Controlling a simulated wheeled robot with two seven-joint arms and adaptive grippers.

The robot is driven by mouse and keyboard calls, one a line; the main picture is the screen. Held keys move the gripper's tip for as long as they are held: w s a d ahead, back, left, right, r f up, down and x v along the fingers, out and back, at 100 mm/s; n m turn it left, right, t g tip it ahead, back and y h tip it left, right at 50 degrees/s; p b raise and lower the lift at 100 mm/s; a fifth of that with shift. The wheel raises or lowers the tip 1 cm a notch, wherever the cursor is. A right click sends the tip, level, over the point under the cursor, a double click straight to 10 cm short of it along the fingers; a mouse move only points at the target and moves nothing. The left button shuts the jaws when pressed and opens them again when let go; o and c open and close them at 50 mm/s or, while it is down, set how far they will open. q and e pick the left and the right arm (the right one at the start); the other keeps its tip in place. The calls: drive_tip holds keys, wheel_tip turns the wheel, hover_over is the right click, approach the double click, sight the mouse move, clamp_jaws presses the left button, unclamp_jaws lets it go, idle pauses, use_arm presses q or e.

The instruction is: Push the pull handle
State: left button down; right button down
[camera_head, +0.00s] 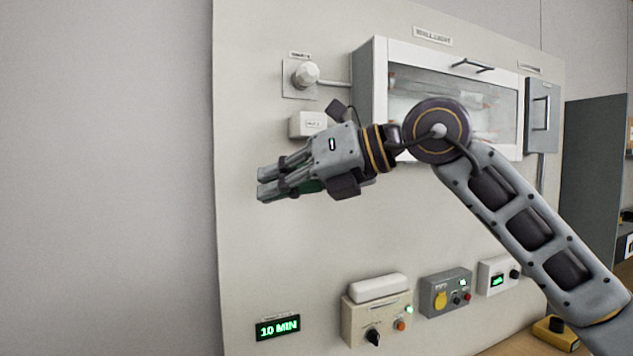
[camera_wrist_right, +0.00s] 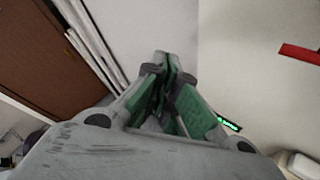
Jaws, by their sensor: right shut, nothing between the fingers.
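My right gripper (camera_head: 262,184) is shut and empty. It points left in front of the panel, below and left of the cabinet, well apart from the handle. In the right wrist view its fingers (camera_wrist_right: 166,62) meet at the tips. A red bar (camera_wrist_right: 300,53) shows at the right of that view; I cannot tell what it belongs to. My left gripper is not in view.
My right forearm crosses in front of the cabinet's lower part. A round knob (camera_head: 305,74) and a small white box (camera_head: 307,124) are on the panel (camera_head: 250,240). Several control boxes and a green "10 MIN" display (camera_head: 278,328) sit low. Free wall (camera_head: 110,180) lies left.

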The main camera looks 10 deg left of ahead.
drive_tip(key=w+d+r+m+t+h, duration=0.3)
drive_tip(key=d+r+t+h, duration=0.3)
drive_tip(key=d, duration=0.4)
drive_tip(key=shift+w+r+m+t+h, duration=0.35)
drive_tip(key=shift+w+t+h, duration=0.3)
drive_tip(key=shift+h, duration=0.45)
drive_tip(key=shift+w+a, duration=0.1)
drive_tip(key=p+x, duration=0.4)
drive_tip(key=x, duration=0.9)
drive_tip(key=shift+w+a+f, duration=0.15)
drive_tip(key=shift+w, duration=0.1)
drive_tip(key=shift+f, duration=0.1)
